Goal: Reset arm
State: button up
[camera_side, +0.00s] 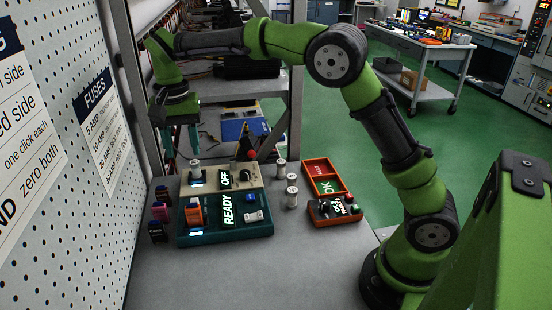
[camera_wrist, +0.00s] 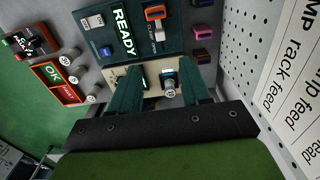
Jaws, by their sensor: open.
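My green arm (camera_side: 290,42) reaches over the bench from the right. My gripper (camera_side: 181,152) is open and empty, above the left part of the beige panel (camera_side: 246,184), which shows OFF. In the wrist view its two teal fingers (camera_wrist: 160,84) stand apart, with a grey-capped cylinder (camera_wrist: 169,90) on the beige panel seen between them. Part of the beige panel is hidden behind the fingers in the wrist view.
Small coloured fuses (camera_side: 160,211) stand left of the panels. Silver cylinders (camera_side: 292,191) stand to the right, then a red tray with an OK display (camera_side: 321,168) and a red-black control box (camera_side: 322,214). A pegboard (camera_side: 75,150) bounds the left. The front bench is clear.

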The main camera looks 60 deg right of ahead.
jog(key=s+d+r+n+t+y, duration=0.1)
jog(key=s+d+n+t, duration=0.1)
jog(key=s, duration=1)
jog(key=s+d+r+n+t+y, duration=0.1)
jog(key=s+d+r+n+t, duration=0.1)
jog(key=s, duration=1.1)
jog(key=d+n+t, duration=0.1)
jog(key=d+t, duration=0.1)
jog(key=t, duration=0.1)
jog(key=shift+d, duration=0.3)
